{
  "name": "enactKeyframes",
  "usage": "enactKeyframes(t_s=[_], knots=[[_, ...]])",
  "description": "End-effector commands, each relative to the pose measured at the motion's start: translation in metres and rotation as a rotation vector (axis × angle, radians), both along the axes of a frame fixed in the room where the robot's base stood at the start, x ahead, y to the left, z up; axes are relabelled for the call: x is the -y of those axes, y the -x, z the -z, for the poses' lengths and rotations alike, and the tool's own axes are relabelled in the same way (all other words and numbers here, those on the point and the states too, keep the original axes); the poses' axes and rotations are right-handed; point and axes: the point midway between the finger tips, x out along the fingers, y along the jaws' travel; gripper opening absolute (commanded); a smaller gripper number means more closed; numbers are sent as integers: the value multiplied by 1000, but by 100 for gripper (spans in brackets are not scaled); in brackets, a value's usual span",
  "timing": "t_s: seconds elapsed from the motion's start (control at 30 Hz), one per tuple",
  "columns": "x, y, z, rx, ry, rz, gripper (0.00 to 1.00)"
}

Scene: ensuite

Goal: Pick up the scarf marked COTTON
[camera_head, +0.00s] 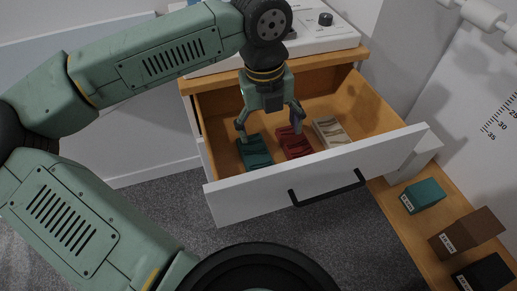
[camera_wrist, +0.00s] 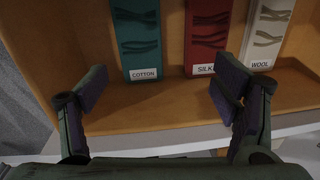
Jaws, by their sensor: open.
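The teal scarf marked COTTON (camera_wrist: 140,40) lies flat in the open drawer, and it shows in the head view (camera_head: 255,151) at the left of the row. The red scarf marked SILK (camera_wrist: 207,35) lies to its right, and the cream scarf marked WOOL (camera_wrist: 266,33) lies right of that. My gripper (camera_head: 268,130) is open and empty, pointing down into the drawer. In the wrist view its fingers (camera_wrist: 160,92) stand apart, on the near side of the COTTON label, with the right finger close to the SILK label.
The wooden drawer (camera_head: 370,95) is pulled out, with a white front (camera_head: 240,195) and black handle (camera_head: 328,188). A teal box (camera_head: 422,196), a brown box (camera_head: 467,233) and a black box (camera_head: 484,273) stand on a wooden ledge at right. A white device (camera_head: 325,35) sits above the drawer.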

Motion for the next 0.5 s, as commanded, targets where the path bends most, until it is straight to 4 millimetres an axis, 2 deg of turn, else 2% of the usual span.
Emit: enactKeyframes(t_s=[0.03,0.13,0.3,0.5], knots=[[-13,-1,5,-12,-51,-34,82],[-24,-1,17,-25,-93,-65,82],[-24,-1,45,-27,-91,-64,82],[-23,-1,63,-24,-90,-62,82]])
